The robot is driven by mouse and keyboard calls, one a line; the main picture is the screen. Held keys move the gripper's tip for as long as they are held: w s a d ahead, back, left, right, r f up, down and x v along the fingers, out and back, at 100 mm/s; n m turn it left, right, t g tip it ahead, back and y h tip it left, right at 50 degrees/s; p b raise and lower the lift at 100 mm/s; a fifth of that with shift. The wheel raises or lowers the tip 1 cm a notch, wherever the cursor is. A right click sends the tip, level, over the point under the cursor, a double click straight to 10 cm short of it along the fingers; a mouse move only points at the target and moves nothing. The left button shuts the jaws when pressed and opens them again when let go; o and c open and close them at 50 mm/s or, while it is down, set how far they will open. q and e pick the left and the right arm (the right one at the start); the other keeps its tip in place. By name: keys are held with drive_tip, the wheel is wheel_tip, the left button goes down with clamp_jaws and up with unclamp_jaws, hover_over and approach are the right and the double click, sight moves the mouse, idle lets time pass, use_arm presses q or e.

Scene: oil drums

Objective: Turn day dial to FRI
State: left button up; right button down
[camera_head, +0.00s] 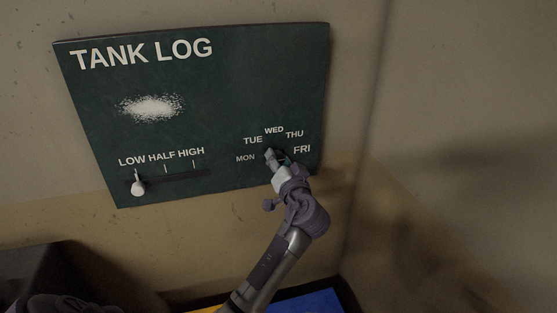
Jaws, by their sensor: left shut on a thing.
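The dark green TANK LOG board (225,90) is on the wall. At its lower right is the day dial (282,158), ringed by the labels MON, TUE, WED, THU and FRI. My left gripper (275,161) is at the dial and shut on it, its arm reaching up from the bottom of the view. The gripper covers most of the dial, so I cannot tell for sure which day it points to. The FRI label (302,149) is just right of the gripper. My right gripper is not in view.
A LOW HALF HIGH slider (138,187) on the board has its pale knob at the LOW end. A white smudge (151,107) is on the board. A blue surface (308,302) shows at the bottom. Bare wall is to the right.

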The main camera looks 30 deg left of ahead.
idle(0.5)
use_arm(q)
drive_tip(key=o, duration=1.1)
drive_tip(key=shift+o, duration=0.2)
drive_tip(key=v, duration=1.2)
drive_tip(key=shift+d, duration=0.1)
